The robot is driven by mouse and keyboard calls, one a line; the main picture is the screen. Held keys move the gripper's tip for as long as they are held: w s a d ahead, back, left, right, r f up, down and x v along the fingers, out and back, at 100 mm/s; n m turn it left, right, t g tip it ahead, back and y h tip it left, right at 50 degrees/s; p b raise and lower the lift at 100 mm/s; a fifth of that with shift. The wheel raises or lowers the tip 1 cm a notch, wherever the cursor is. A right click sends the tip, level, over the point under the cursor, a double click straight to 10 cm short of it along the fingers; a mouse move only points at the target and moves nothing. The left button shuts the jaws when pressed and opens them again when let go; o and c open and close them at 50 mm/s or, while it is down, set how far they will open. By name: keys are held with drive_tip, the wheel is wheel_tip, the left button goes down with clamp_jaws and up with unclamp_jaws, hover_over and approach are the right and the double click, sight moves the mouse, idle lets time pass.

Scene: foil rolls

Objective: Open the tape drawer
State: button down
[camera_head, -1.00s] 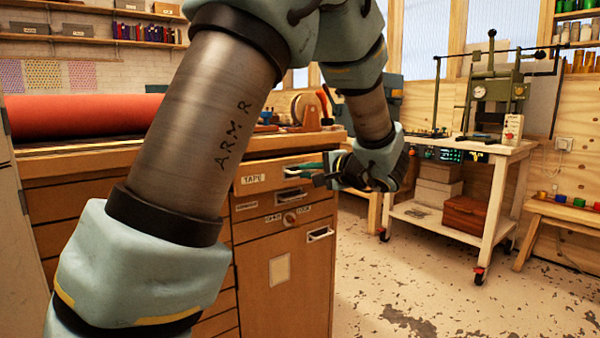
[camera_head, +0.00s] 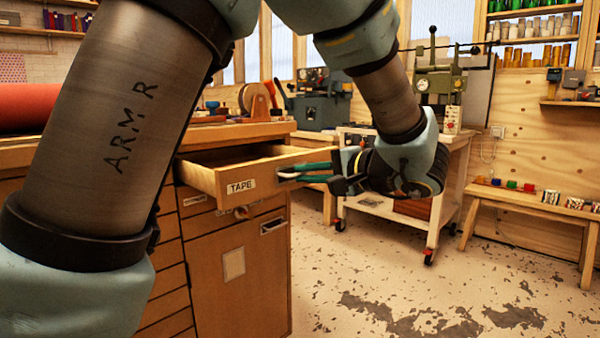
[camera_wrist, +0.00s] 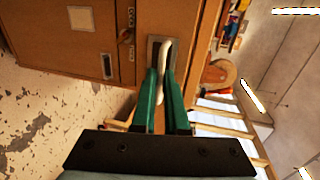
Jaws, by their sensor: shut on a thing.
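The tape drawer (camera_head: 243,186), a wooden drawer with a white TAPE label, stands pulled out of the cabinet in the head view. Its open top shows a bare inside as far as I can see. My gripper (camera_head: 300,172) is at the drawer's front, its green fingers shut on the drawer's handle (camera_head: 287,175). In the wrist view the two green fingers (camera_wrist: 164,80) close around the pale handle (camera_wrist: 162,70), in front of a grey plate on the drawer front. The fingers hide part of the handle.
A wheeled bench (camera_head: 440,200) stands behind my gripper, and a low bench (camera_head: 540,213) is at the right. The floor right of the cabinet is clear.

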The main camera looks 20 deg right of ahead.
drive_tip(key=c, duration=1)
unclamp_jaws()
drive_tip(key=shift+o, duration=0.2)
drive_tip(key=p+v, duration=0.1)
drive_tip(key=v, duration=0.9)
drive_tip(key=shift+s+d, duration=0.2)
drive_tip(key=shift+s, duration=0.15)
drive_tip(key=shift+a+r, duration=0.1)
